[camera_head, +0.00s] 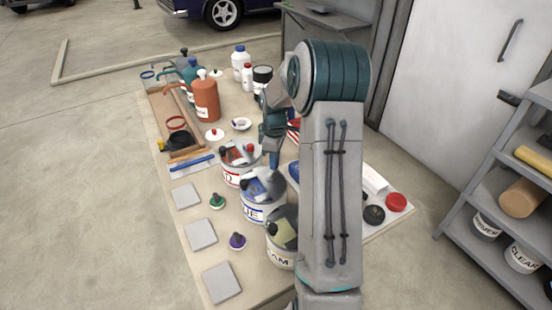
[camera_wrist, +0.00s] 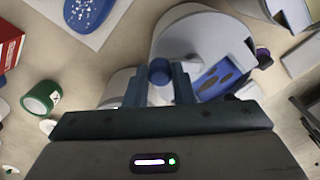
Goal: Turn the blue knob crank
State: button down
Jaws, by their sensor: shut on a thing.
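The blue knob (camera_wrist: 160,72) of the crank shows in the wrist view between the two fingers of my gripper (camera_wrist: 159,86), which is shut on it. Behind it is a pale round can top (camera_wrist: 200,40) with a blue, dark-spotted opening (camera_wrist: 222,76). In the head view, my gripper (camera_head: 272,165) points down over the white can with blue lettering ending in "UE" (camera_head: 262,210). Blue shows in that can's top (camera_head: 256,187). The arm and gripper hide the knob and crank there.
A can with red lettering (camera_head: 231,177) stands behind and a can marked "AM" (camera_head: 279,252) in front. Small green (camera_head: 217,201) and purple (camera_head: 237,241) knobbed pieces and grey square plates (camera_head: 201,235) lie left. An orange bottle (camera_head: 206,99) stands farther back.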

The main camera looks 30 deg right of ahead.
jog(key=shift+r, duration=0.1)
jog(key=c, duration=1.2)
grip_release()
jog(key=shift+c, duration=0.2)
notch_tip(320, 180, up, 14)
jog(key=b, duration=0.1)
jog(key=shift+c, duration=0.2)
